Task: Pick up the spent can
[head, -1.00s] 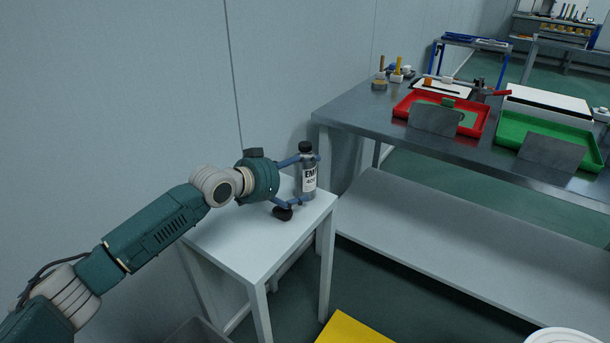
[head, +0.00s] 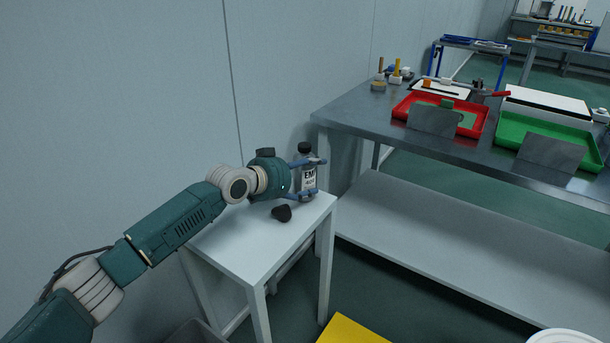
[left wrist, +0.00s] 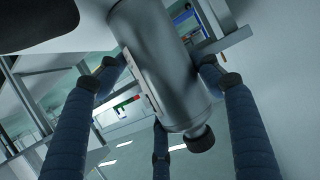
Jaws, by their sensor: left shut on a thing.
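The spent can (head: 306,179) is a grey cylinder with a dark cap and a white label with black letters. It stands upright at the back of a small white table (head: 262,240). My left gripper (head: 316,176) comes from the left with its blue fingers shut on the can, above and below the label. In the left wrist view the can (left wrist: 165,65) fills the upper middle between the fingers, its dark cap pointing down. I cannot make out a gap between the can's base and the tabletop. My right gripper is not in view.
A dark object (head: 282,213) shows over the white table, in front of the can. A metal bench (head: 350,115) at the right carries a red tray (head: 400,108) and a green tray (head: 505,138). A wall stands close behind the can. A yellow panel (head: 350,330) lies low in front.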

